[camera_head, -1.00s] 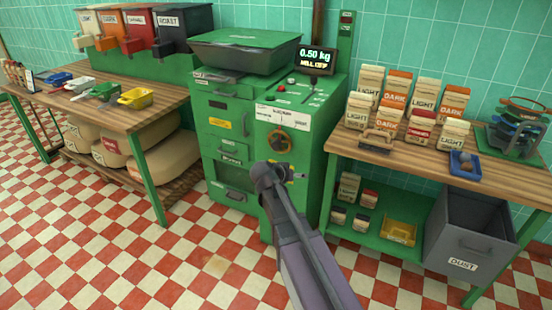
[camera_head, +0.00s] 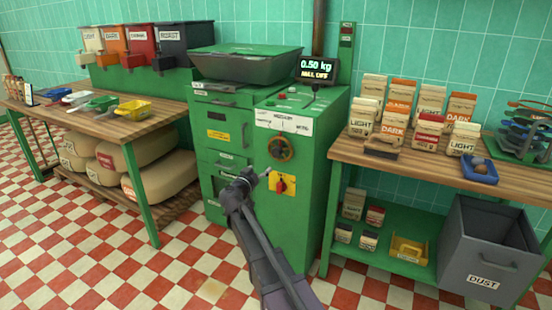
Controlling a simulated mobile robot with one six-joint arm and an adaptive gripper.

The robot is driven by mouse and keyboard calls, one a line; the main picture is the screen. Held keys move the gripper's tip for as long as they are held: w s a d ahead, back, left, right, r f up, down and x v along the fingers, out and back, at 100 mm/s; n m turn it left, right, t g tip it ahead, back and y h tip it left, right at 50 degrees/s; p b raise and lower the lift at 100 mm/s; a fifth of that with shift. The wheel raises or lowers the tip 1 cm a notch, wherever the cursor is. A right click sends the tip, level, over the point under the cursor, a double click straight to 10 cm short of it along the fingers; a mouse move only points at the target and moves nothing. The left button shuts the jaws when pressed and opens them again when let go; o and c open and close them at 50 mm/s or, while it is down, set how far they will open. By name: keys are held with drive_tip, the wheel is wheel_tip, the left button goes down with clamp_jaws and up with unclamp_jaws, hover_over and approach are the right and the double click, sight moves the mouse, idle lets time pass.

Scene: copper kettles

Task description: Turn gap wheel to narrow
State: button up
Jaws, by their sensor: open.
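The gap wheel (camera_head: 281,149) is a small round orange-brown handwheel with a dark centre on the front of the green mill (camera_head: 308,190). A white label strip (camera_head: 283,122) sits above it; its words are too small to read surely. My gripper (camera_head: 257,178) is open, at the end of my dark arm, below and to the left of the wheel in the picture. I see no contact with the wheel. The wheel's face is unhidden.
A red switch on a yellow plate (camera_head: 282,185) is just below the wheel, close to my gripper. A display (camera_head: 316,69) reads 0.50 kg, MILL OFF. Wooden counters stand on both sides; the right one (camera_head: 345,152) holds bags. The checkered floor in front is clear.

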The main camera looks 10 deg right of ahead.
sight(275, 154)
drive_tip(key=shift+w+d, duration=0.1)
idle(0.3)
drive_tip(key=x, duration=1.3)
drive_tip(key=shift+w+d, duration=0.2)
drive_tip(key=shift+d, duration=0.05)
clamp_jaws()
